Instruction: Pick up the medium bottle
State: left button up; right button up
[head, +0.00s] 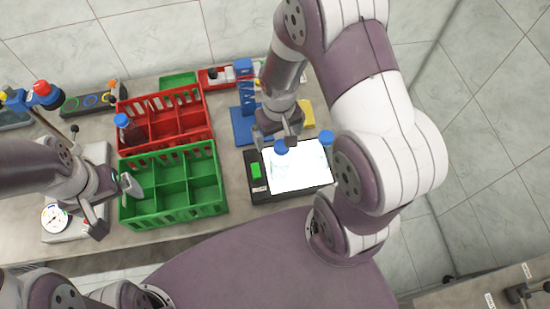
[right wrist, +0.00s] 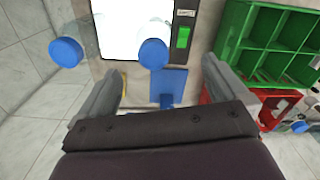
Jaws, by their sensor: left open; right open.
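Two clear bottles with blue caps stand at the bright white panel. One cap (head: 281,147) is at the panel's upper left edge and also shows in the right wrist view (right wrist: 152,53). The other cap (head: 326,137) is at the panel's upper right and shows further left in the wrist view (right wrist: 66,52). I cannot tell which bottle is the medium one. My right gripper (head: 276,139) is open, above and close to the first bottle. In the wrist view that cap appears between the open fingers, not gripped. My left gripper (head: 115,204) is open and empty beside the green crate.
A red crate (head: 166,97) holds a dark bottle with a blue cap (head: 122,120). The green crate (head: 173,214) looks empty. A blue stand (head: 243,126) is left of my right gripper. A dial gauge (head: 56,217) is at the left.

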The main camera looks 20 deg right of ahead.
aim_at(282, 146)
jog(key=f, duration=0.2)
jog(key=f+p, duration=0.1)
jog(key=f, duration=0.2)
jog(key=d+f+p, duration=0.1)
jog(key=f, duration=0.2)
jog(key=shift+s, duration=0.2)
jog(key=shift+w+a+f, duration=0.1)
jog(key=shift+f, duration=0.25)
jog(key=c, duration=1.5)
grip_shut()
